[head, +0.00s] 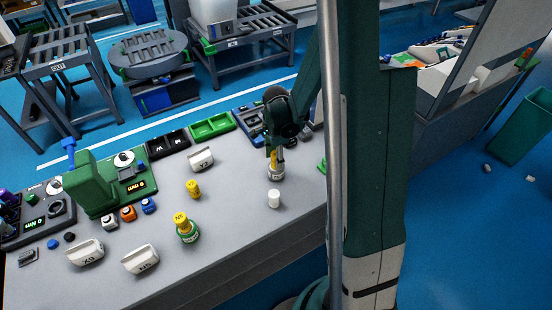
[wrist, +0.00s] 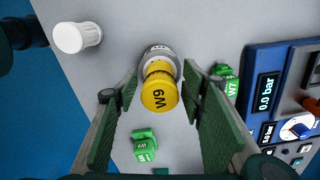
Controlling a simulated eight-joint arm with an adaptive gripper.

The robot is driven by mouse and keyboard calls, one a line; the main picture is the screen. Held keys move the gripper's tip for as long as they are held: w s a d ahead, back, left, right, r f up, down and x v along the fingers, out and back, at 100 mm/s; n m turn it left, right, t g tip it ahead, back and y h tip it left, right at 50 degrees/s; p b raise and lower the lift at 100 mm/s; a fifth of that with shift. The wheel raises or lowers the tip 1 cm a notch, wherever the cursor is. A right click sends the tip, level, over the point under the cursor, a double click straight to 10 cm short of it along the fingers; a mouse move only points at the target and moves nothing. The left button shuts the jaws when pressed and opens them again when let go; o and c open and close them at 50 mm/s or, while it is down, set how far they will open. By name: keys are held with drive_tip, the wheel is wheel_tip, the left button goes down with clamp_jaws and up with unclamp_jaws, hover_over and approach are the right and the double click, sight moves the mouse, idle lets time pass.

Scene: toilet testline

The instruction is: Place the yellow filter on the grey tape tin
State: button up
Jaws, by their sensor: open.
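In the wrist view a yellow filter (wrist: 160,94) stands between the two green fingers of my gripper (wrist: 160,78), with a visible gap on each side. It appears to sit on top of a grey tin (wrist: 158,54), whose rim shows behind it; the exact contact between them is hidden. In the head view my gripper (head: 278,152) points down over the grey tin (head: 276,173), with the yellow filter (head: 273,158) partly covered by the fingers. My gripper is open and does not hold the filter.
A white cylinder (head: 274,198) stands close in front of the tin. Another yellow piece (head: 193,189) and a green tin with a yellow top (head: 187,229) stand to the left. Green trays (head: 211,126) and a blue gauge unit (wrist: 285,90) are nearby. The front table edge lies beyond the white cylinder.

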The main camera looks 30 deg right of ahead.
drive_tip(key=shift+r, duration=0.2)
drive_tip(key=shift+r+p, duration=0.4)
drive_tip(key=shift+r, duration=5.6)
drive_tip(key=s+a+r+n+t, duration=0.7)
drive_tip(key=s+a+r+n, duration=0.9)
drive_tip(key=s+r+n, duration=0.2)
drive_tip(key=shift+r+n, duration=0.7)
drive_tip(key=shift+n, duration=0.4)
drive_tip(key=shift+s+f, duration=0.1)
